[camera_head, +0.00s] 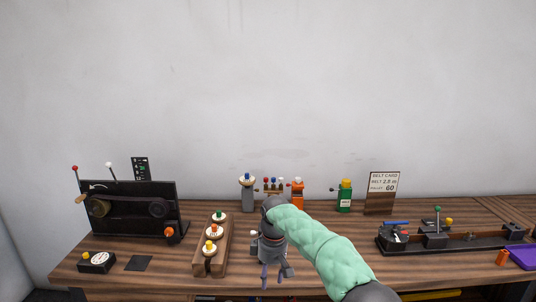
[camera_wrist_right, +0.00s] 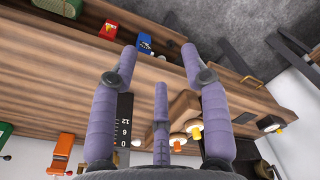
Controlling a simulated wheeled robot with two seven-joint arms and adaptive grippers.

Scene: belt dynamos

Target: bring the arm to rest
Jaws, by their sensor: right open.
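My right arm (camera_head: 322,248), in a pale green padded sleeve, comes in from the lower right of the head view and reaches over the front middle of the wooden bench. My right gripper (camera_head: 272,275) hangs at its end, fingers pointing down, just right of the wooden rack. In the wrist view the purple fingers of the gripper (camera_wrist_right: 158,65) are spread, with nothing between them. The gap to the bench is hard to judge. My left gripper is in neither view.
The wooden rack (camera_head: 226,249) holds several knobbed pulleys. A black belt machine (camera_head: 128,218) stands left. Grey, orange and green dynamos (camera_head: 344,197) and a belt card (camera_head: 382,193) stand behind. A black fixture (camera_head: 440,241) and purple tray (camera_head: 524,257) are right. A red block (camera_wrist_right: 111,28) shows in the wrist view.

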